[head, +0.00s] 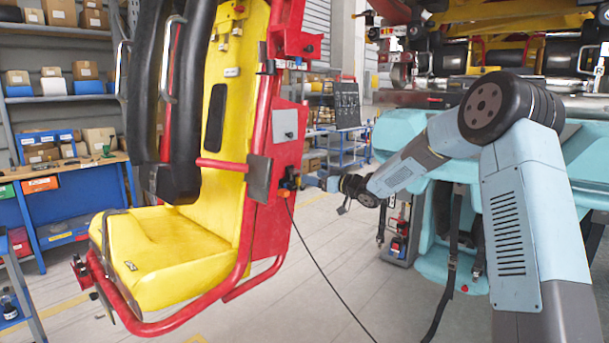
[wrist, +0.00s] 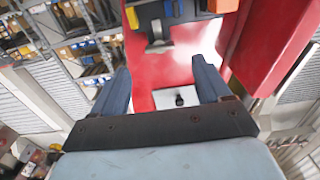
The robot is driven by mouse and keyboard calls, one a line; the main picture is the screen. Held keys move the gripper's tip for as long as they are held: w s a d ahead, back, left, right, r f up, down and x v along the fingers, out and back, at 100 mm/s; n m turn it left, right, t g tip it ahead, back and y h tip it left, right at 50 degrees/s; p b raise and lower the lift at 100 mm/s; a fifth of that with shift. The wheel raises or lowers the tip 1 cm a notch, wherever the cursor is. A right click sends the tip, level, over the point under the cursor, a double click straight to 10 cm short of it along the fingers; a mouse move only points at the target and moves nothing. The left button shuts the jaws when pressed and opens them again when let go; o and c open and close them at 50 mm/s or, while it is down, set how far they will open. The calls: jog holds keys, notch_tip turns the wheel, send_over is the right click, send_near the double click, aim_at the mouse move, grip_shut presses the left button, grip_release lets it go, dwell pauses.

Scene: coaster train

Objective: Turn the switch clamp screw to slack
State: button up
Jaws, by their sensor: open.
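A red side panel (wrist: 190,55) of the yellow seat fills the middle of the wrist view. A pale plate with a small dark knob (wrist: 181,98) shows between my fingers; I cannot tell whether this knob is the switch clamp screw. A grey bracket (wrist: 158,36) and an orange block (wrist: 222,5) sit higher up. My gripper (wrist: 160,68) is open, with two blue fingers apart and nothing held. In the head view, my gripper (head: 337,190) is right of the red panel (head: 283,150), with a visible gap.
The yellow seat (head: 165,250) with its red tube frame stands at left. A dark cable (head: 322,268) hangs from the panel to the floor. A turquoise seat unit (head: 445,262) is behind my arm at right. Shelves and a workbench (head: 80,175) stand at far left.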

aim_at(297, 172)
jog(key=x, duration=0.8)
jog(key=shift+w, duration=0.1)
